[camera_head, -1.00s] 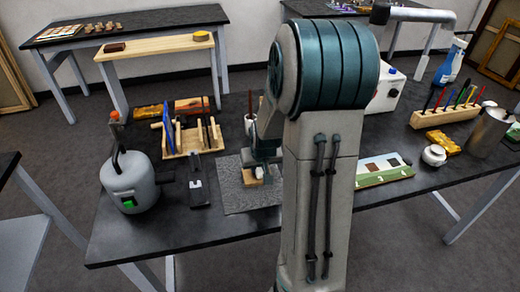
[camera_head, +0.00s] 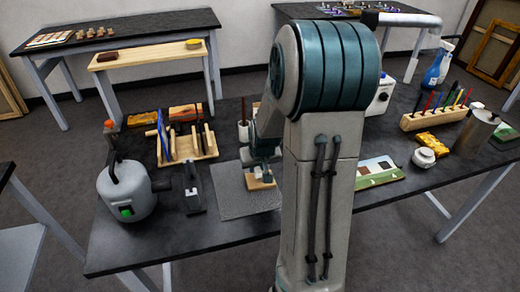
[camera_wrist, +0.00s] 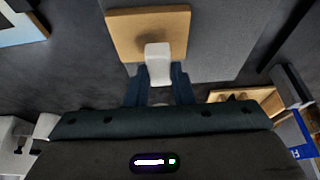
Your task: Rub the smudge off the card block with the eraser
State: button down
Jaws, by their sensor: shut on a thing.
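The card block (camera_head: 258,184) is a flat tan square on the grey mat (camera_head: 236,203); in the wrist view it lies at the top middle (camera_wrist: 122,34). My gripper (camera_wrist: 159,80) is shut on the white eraser (camera_wrist: 158,62). The eraser's far end overlaps the lower middle of the block in the wrist view; I cannot tell whether it touches. In the head view my gripper (camera_head: 264,171) is over the block, partly hidden by my arm.
A wooden rack (camera_head: 190,146) and a grey kettle-like pot (camera_head: 127,190) stand to the left. A dark stand (camera_head: 193,190) is beside the mat. A painted panel (camera_head: 380,172), a white jar (camera_head: 424,157) and a marker rack (camera_head: 437,117) are on the right. The mat's front is bare.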

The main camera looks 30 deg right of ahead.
jog(key=shift+r+p, duration=1.55)
jog(key=shift+r, duration=1.1)
